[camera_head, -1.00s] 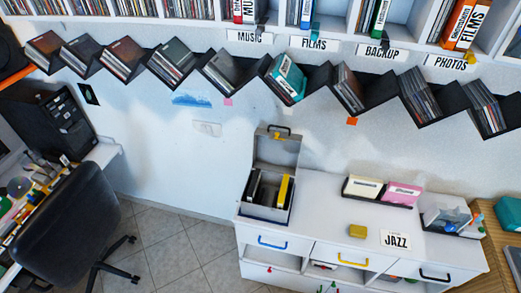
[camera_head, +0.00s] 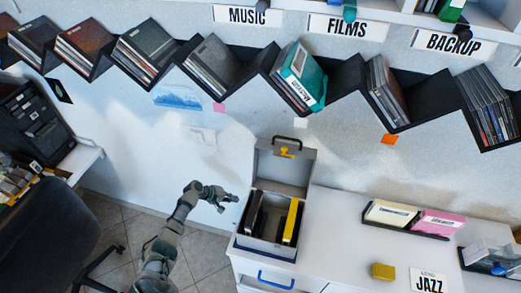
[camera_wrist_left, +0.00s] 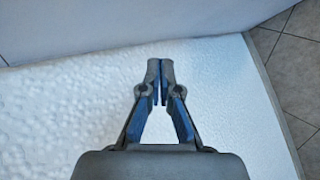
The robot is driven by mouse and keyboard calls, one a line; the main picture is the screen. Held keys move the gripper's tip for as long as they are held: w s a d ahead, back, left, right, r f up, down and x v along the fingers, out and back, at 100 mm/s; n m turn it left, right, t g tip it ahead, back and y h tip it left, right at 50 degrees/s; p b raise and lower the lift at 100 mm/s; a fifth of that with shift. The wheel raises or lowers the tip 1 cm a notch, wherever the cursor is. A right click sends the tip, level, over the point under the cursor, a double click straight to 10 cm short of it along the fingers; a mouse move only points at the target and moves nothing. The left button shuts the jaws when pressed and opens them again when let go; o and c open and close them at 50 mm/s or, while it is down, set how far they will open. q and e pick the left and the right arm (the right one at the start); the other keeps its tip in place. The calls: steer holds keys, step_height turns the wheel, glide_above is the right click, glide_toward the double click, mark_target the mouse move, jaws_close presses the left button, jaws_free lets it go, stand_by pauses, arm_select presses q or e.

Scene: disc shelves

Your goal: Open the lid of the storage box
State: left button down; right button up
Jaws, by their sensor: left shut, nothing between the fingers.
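The grey storage box (camera_head: 268,247) stands on the left end of the white cabinet. Its lid (camera_head: 284,170) is raised and stands open at the back, with a dark handle and a yellow latch at its top. Dark and yellow cases show inside the box. My left gripper (camera_head: 229,201) is to the left of the box, apart from it, at about the height of the lid's lower part in the picture. The left wrist view shows its fingers (camera_wrist_left: 160,68) shut and empty. My right gripper is in neither view.
A holder with white and pink card boxes (camera_head: 438,222), a yellow block (camera_head: 383,271) and a JAZZ sign (camera_head: 428,281) are on the cabinet, right of the box. Zigzag disc shelves (camera_head: 350,80) run along the wall above. A dark chair (camera_head: 45,235) is at the left.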

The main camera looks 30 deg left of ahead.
arm_select(q)
steer(key=w+r+m+t+h+b, duration=0.3)
steer(key=r+h, duration=0.5)
steer(key=r, duration=2.4)
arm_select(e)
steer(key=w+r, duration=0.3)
arm_select(q)
steer(key=w+p+x, duration=0.1)
steer(key=x, duration=0.8)
steer(key=shift+s+r, duration=0.65)
steer(key=shift+s, duration=1.9)
steer(key=v, duration=1.1)
steer(key=shift+a+m+g+p, duration=0.2)
steer(key=shift+m+g+p, duration=0.1)
steer(key=shift+g+p, duration=0.1)
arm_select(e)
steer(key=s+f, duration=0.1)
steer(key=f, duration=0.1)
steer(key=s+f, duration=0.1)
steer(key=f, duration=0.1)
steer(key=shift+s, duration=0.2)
